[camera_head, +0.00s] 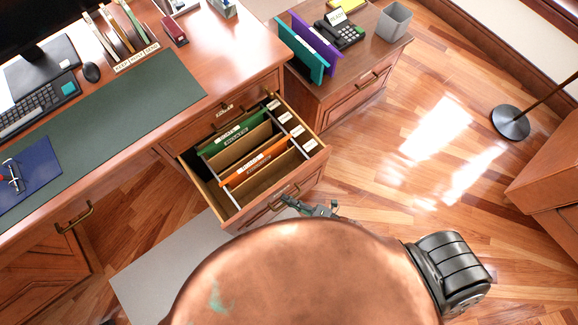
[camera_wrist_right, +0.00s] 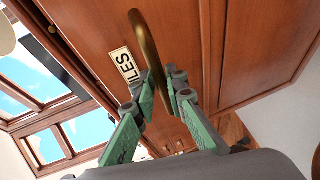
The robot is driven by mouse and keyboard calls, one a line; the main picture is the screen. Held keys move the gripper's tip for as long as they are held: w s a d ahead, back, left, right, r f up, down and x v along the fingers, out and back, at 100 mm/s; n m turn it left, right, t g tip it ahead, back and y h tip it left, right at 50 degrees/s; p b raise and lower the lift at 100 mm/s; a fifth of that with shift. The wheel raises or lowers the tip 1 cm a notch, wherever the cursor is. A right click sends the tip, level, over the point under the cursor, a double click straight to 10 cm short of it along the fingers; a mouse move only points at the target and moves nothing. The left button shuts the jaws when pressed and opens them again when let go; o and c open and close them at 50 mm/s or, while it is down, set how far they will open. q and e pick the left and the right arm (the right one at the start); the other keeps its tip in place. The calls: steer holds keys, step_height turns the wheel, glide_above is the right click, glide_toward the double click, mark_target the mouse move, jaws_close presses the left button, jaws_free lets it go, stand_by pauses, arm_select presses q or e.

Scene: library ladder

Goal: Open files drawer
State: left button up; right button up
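The files drawer (camera_head: 318,160) of the wooden desk is pulled out, and its inside shows from above. It holds green, tan and orange hanging folders (camera_head: 262,158) and small white-labelled boxes along its right side. In the right wrist view the drawer front (camera_wrist_right: 182,40) carries a label (camera_wrist_right: 126,66) reading "FILES" and a curved brass handle (camera_wrist_right: 146,42). My right gripper (camera_head: 292,201) is at the drawer front. In the wrist view its green fingers (camera_wrist_right: 164,92) close around the handle, with the bar between them. My left gripper is not in view.
A shallow drawer above (camera_head: 222,112) is shut. A side cabinet (camera_head: 345,85) with a phone (camera_head: 340,33) stands right of the desk. A lamp base (camera_head: 510,123) is on the floor at right. Open wooden floor (camera_head: 400,190) lies right of the drawer.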

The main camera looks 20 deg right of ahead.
steer(key=o, duration=0.4)
steer(key=shift+c, duration=0.2)
steer(key=shift+s, duration=0.1)
steer(key=v, duration=1.1)
steer(key=shift+s+d, duration=0.2)
steer(key=shift+d, duration=0.15)
steer(key=shift+r, duration=0.15)
